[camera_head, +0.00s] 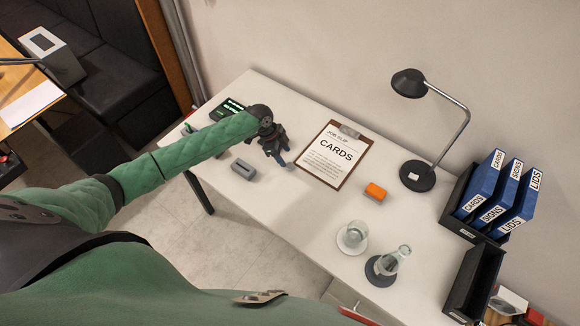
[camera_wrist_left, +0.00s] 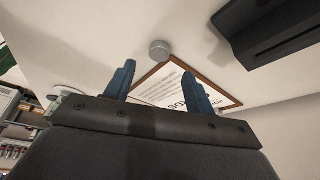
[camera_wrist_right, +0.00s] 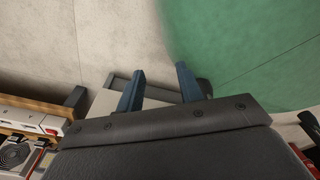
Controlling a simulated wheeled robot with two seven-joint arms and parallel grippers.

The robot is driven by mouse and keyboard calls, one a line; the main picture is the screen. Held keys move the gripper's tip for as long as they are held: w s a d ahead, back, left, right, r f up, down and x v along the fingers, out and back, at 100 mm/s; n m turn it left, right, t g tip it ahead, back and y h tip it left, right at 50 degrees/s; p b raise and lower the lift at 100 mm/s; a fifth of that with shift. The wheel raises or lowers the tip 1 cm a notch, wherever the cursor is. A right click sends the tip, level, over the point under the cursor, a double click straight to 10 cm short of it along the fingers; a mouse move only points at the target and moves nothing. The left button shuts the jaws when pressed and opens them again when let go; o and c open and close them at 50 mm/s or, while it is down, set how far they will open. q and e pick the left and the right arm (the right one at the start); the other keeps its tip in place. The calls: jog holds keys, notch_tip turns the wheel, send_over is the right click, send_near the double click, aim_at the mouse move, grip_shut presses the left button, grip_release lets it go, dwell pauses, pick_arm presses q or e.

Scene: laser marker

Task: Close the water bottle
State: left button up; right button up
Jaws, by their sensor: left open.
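The water bottle (camera_head: 393,261), a clear glass flask, stands on a dark round coaster at the front right of the white table. Its neck looks bare, but it is too small to be sure. My left gripper (camera_head: 281,158) is over the left half of the table, left of the clipboard and well apart from the bottle. Its blue fingers (camera_wrist_left: 160,85) are apart with nothing between them. A small grey round piece (camera_wrist_left: 160,49) lies beyond them; I cannot tell if it is the cap. My right gripper (camera_wrist_right: 160,88) is open and empty, low beside the table.
A clipboard (camera_head: 319,170), an orange block (camera_head: 376,192) and a grey block (camera_head: 243,169) lie on the table (camera_head: 300,215). A drinking glass (camera_head: 354,234) stands left of the bottle. A lamp (camera_head: 418,175) and binders (camera_head: 498,190) stand at the right.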

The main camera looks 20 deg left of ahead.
aim_at(290, 166)
pick_arm(q)
jog(key=shift+f, duration=0.1)
jog(key=shift+d+f, duration=0.1)
jog(key=shift+f, duration=0.15)
jog(key=b+x, duration=0.2)
jog(key=x, duration=0.1)
jog(key=shift+s+f, duration=0.1)
jog(key=shift+f+b, duration=0.4)
jog(key=shift+d+f, duration=0.15)
jog(key=shift+f, duration=0.1)
pick_arm(e)
jog(key=w, duration=0.1)
jog(key=w+f, duration=0.1)
jog(key=w, duration=0.2)
jog(key=shift+a+f, duration=0.3)
pick_arm(q)
jog(key=c, duration=1)
pick_arm(e)
jog(key=shift+w, duration=0.15)
